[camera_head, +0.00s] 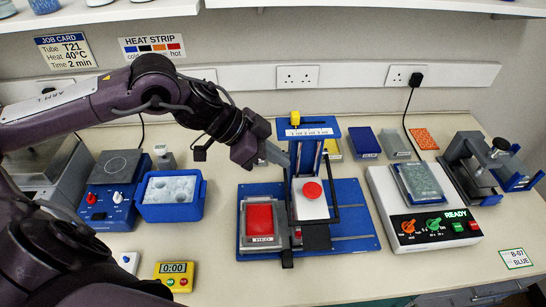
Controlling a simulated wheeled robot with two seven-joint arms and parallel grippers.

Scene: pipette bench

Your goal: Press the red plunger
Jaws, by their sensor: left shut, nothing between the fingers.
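The red plunger (312,190) is a round red cap on a white block, within a blue upright frame (320,150) on a blue base plate (345,215). My left gripper (283,159) is shut and empty. Its tips are up and left of the red plunger in the picture, close to the frame's left post, and apart from the cap. I cannot tell whether the tips touch the post. My right gripper is not in view.
A grey block with a red square pad (260,220) sits left of the plunger. A white heater unit (425,215) stands right. A blue ice tray (170,195), a blue hotplate (110,185) and a yellow timer (175,275) are left.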

